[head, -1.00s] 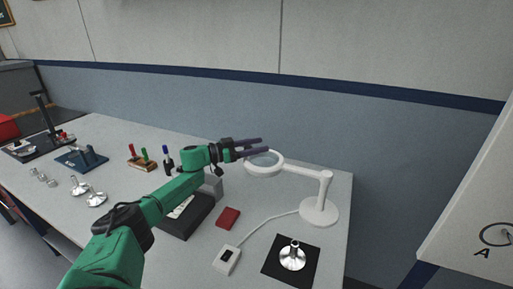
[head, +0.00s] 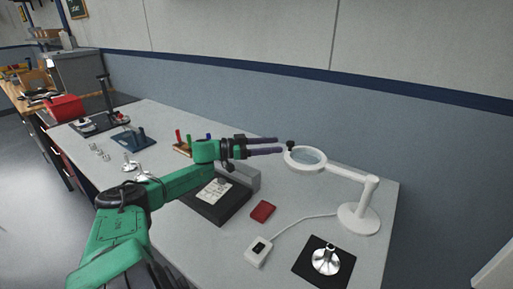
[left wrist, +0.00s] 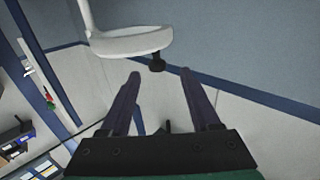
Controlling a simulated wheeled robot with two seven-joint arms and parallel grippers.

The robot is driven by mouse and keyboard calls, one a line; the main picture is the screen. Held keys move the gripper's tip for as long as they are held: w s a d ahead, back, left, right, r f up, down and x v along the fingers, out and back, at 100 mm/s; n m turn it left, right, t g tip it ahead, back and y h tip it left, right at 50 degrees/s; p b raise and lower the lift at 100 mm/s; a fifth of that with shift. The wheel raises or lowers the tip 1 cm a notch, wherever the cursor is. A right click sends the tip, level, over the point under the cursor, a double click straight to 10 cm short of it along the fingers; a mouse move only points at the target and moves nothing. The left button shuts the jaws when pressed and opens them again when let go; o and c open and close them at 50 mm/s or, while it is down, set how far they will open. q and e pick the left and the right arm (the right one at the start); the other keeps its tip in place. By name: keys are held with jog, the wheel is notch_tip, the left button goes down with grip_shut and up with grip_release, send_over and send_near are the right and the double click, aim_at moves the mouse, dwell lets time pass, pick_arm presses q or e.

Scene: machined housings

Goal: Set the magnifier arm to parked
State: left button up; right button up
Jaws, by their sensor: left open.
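The white magnifier arm (head: 345,172) rises from a round base (head: 358,218) at the right end of the bench. Its ring-shaped lens head (head: 306,159) reaches out to the left, with a small black knob (head: 290,146) on its near-left rim. My left gripper (head: 282,145) is open and empty, its fingers pointing at the knob from the left. In the left wrist view the ring (left wrist: 130,42) and its knob (left wrist: 157,62) lie just beyond and between the fingertips (left wrist: 160,72), apparently apart from them. My right gripper is not in view.
A white switch box (head: 259,251) with a cable, a red block (head: 263,211) and a black mat (head: 312,270) with a metal part (head: 326,259) lie below the magnifier. A dark stand (head: 215,205) is under my left arm. The wall runs behind the bench.

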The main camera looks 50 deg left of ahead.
pick_arm(q)
jog(key=p+v, duration=0.1)
jog(key=v, duration=0.3)
jog(key=shift+s+a, duration=0.25)
jog(key=shift+s, duration=0.1)
dwell(0.3)
